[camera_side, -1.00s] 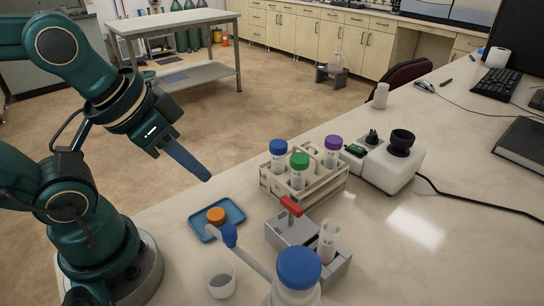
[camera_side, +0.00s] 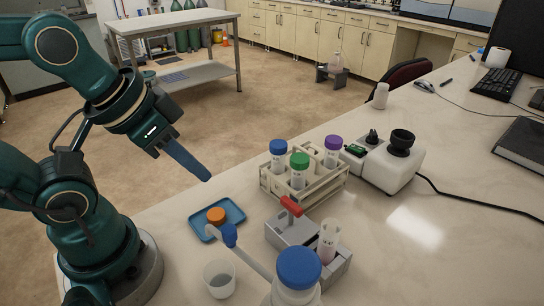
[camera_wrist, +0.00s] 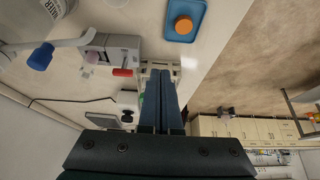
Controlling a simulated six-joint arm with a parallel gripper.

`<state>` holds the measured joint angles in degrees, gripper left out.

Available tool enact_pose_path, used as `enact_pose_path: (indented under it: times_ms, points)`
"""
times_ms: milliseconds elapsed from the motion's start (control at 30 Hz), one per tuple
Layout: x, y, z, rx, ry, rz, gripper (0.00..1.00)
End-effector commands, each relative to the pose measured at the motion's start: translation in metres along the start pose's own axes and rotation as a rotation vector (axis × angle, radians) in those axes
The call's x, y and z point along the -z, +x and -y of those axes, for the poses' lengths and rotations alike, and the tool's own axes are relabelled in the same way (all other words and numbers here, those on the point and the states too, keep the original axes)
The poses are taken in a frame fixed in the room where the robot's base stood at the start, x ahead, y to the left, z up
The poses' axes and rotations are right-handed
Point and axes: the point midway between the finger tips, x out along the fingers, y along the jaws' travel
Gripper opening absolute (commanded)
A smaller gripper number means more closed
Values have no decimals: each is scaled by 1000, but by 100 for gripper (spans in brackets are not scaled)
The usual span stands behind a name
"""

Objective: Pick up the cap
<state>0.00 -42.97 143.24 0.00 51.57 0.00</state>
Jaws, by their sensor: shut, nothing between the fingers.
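An orange cap (camera_side: 216,215) rests on a small blue tray (camera_side: 234,207) near the table's front left edge. In the wrist view the cap (camera_wrist: 184,24) is at the top, on the blue tray (camera_wrist: 172,34). My gripper (camera_side: 207,177) is above and behind the tray in the side view, with its blue fingers together and apart from the cap. In the wrist view my gripper's fingers (camera_wrist: 161,75) lie side by side with nothing held. Other caps are on tubes: blue (camera_side: 278,146), green (camera_side: 299,160) and purple (camera_side: 333,143).
A beige tube rack (camera_side: 275,189) stands behind a grey holder (camera_side: 290,233) with a red handle (camera_side: 291,206) and an open tube (camera_side: 328,240). A clear cup (camera_side: 219,279) and a blue-capped bottle (camera_side: 298,268) are in front. A white device (camera_side: 383,165) stands at right.

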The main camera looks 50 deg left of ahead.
Motion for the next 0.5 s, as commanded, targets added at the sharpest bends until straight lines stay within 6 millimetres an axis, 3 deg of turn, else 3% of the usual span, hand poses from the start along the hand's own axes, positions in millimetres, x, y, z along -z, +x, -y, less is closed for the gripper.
enact_pose_path:
  times_ms: [167, 333, 500]
  points:
    - [0, 0, 0, 0, 0, 0, 0]
    - [0, 0, 0, 0, 0, 0, 60]
    - [0, 0, 0, 0, 0, 0, 60]
